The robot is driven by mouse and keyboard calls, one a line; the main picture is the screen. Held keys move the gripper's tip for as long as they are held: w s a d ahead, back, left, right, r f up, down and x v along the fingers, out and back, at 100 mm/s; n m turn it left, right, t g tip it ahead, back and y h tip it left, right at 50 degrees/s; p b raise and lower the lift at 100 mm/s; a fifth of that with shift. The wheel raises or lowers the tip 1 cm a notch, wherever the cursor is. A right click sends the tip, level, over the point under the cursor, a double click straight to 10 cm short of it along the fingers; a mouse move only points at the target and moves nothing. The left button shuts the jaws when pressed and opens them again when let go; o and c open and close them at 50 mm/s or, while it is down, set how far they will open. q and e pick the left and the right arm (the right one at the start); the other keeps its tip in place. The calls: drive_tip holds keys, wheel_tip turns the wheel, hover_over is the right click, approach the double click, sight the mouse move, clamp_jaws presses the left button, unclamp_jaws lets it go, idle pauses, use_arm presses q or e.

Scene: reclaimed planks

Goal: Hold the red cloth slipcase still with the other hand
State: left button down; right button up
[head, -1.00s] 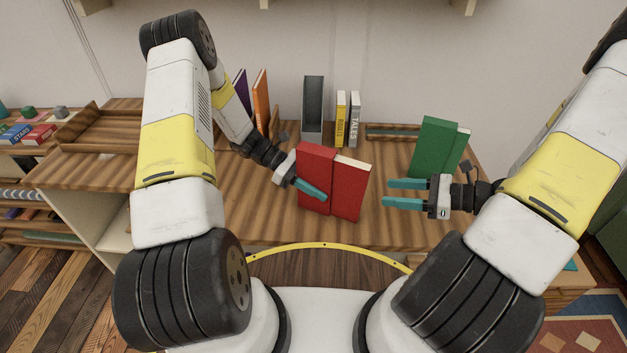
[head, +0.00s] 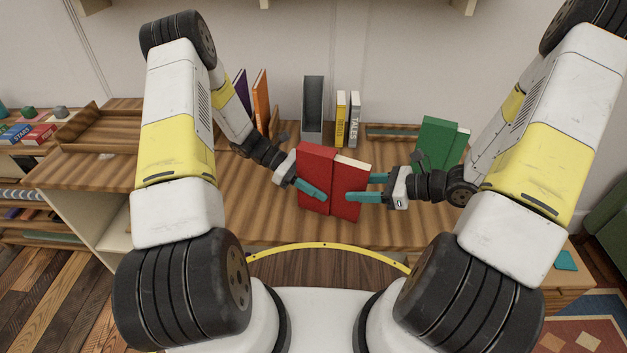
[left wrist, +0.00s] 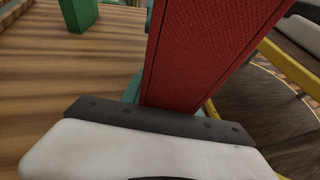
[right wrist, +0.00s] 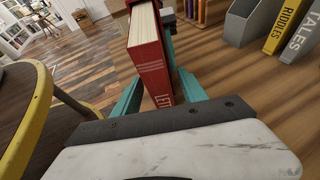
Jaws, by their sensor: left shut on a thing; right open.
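The red cloth slipcase (head: 316,176) stands upright on the plank desk. My left gripper (head: 312,187) is shut on it from the left, with one finger across its near face. Its woven side fills the middle of the left wrist view (left wrist: 205,60). A red book (head: 349,192) with pale page edges sticks out of the slipcase's right side. My right gripper (head: 360,187) is open, with one finger on each side of the book. The right wrist view shows the book's lettered spine (right wrist: 157,72) between the teal fingers; whether they touch it is unclear.
A green book (head: 436,140) stands behind my right wrist. A grey holder (head: 312,108), a yellow book (head: 340,118) and the grey TALES book (head: 354,119) stand at the back. Orange (head: 261,100) and purple books stand back left. The desk's front left is clear.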

sight(340, 188)
drive_tip(key=shift+x, duration=1.4)
clamp_jaws()
drive_tip(key=shift+a+r, duration=0.1)
drive_tip(key=shift+r, duration=0.2)
